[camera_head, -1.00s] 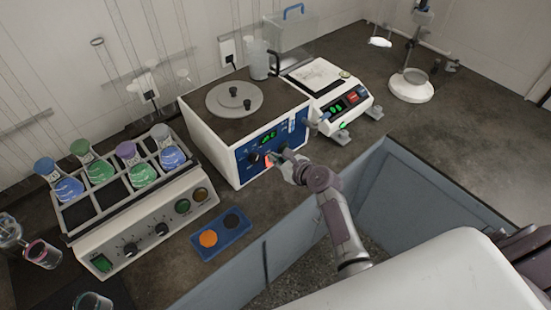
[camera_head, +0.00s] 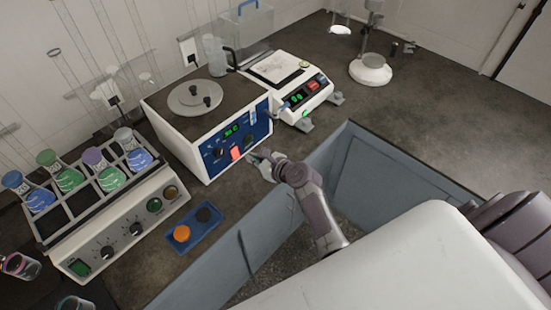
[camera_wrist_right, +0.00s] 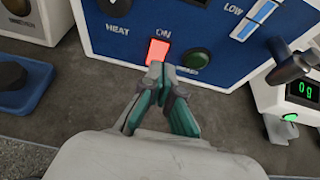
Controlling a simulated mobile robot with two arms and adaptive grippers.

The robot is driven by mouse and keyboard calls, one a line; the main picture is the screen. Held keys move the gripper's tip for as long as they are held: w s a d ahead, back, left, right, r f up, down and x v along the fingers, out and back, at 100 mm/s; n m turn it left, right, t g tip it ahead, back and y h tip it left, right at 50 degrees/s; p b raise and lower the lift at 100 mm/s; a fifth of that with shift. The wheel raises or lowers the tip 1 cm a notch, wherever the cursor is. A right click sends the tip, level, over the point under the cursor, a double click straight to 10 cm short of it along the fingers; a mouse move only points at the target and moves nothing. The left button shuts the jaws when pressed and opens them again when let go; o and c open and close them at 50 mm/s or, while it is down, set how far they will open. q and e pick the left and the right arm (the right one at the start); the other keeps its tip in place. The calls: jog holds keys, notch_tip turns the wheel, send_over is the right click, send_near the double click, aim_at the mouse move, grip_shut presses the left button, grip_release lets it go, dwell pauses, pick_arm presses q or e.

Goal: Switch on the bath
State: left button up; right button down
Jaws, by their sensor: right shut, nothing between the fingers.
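The bath (camera_head: 185,125) is a white box with a blue front panel and a round grey lid on top. Its green display (camera_head: 232,131) is lit in the head view. The red rocker switch (camera_head: 236,153) glows on the panel; in the wrist view this switch (camera_wrist_right: 158,51) sits under the word ON. My right gripper (camera_head: 254,159) is shut and empty just in front of the panel. In the wrist view the right gripper's fingertips (camera_wrist_right: 158,70) are at the switch's lower edge; whether they touch cannot be told. My left gripper is out of view.
A balance (camera_head: 295,90) stands right of the bath. A flask rack unit (camera_head: 110,215) with several flasks stands left, and a blue tray (camera_head: 203,231) lies in front. A sunken grey basin (camera_head: 380,178) opens below my right arm. The bench at upper right (camera_head: 440,110) is mostly clear.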

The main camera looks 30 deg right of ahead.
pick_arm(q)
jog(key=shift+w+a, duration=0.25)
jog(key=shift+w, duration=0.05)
pick_arm(e)
jog(key=s+d+r, duration=0.2)
jog(key=s+r, duration=0.3)
jog(key=shift+s+r, duration=0.35)
